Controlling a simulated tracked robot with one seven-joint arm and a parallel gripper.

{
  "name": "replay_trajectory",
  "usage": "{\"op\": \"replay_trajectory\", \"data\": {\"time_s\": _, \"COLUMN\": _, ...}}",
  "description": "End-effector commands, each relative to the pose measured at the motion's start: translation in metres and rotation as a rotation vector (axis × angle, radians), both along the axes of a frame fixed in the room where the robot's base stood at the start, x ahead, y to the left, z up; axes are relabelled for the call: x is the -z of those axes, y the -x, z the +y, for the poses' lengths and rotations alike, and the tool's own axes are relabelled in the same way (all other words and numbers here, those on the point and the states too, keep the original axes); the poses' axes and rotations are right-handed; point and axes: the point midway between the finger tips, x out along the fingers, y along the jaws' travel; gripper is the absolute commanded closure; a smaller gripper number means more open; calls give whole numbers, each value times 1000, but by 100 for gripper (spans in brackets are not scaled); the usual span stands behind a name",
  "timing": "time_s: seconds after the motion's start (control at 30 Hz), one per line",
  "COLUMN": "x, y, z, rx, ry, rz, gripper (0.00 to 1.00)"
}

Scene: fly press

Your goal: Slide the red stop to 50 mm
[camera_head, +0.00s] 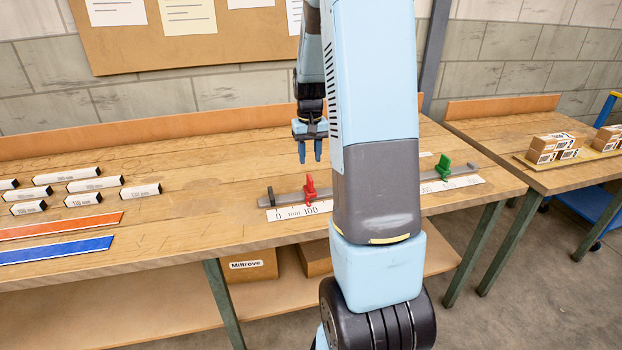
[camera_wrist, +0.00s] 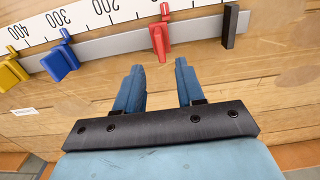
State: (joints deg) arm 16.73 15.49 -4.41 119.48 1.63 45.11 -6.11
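The red stop (camera_head: 310,188) sits on the grey rail (camera_head: 290,198) near the 100 mark of the white scale (camera_head: 284,214); its exact reading cannot be told. In the wrist view the red stop (camera_wrist: 160,40) is upper middle, just beyond my fingertips, between the blue stop and the dark end block (camera_wrist: 230,27). My gripper (camera_head: 310,150) is above the bench, behind the rail in the head view. In the wrist view, my gripper (camera_wrist: 157,68) has its two blue fingers apart with nothing between them.
A blue stop (camera_wrist: 61,58) and a yellow stop (camera_wrist: 12,71) share the rail; my arm hides them in the head view. A green stop (camera_head: 443,168) is near its right end. Labelled blocks (camera_head: 95,184) and coloured strips (camera_head: 60,248) lie left. Bench behind the rail is clear.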

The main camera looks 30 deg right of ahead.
Motion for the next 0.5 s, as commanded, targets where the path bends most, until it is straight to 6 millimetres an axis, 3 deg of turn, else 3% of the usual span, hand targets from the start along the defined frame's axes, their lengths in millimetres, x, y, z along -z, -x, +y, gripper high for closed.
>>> {"op": "replay_trajectory", "data": {"time_s": 0.3, "x": 56, "y": 1, "z": 1, "rx": 0, "ry": -2, "rz": 4, "gripper": 62}}
{"op": "replay_trajectory", "data": {"time_s": 0.5, "x": 78, "y": 0, "z": 1, "rx": 0, "ry": -1, "rz": 1, "gripper": 62}}
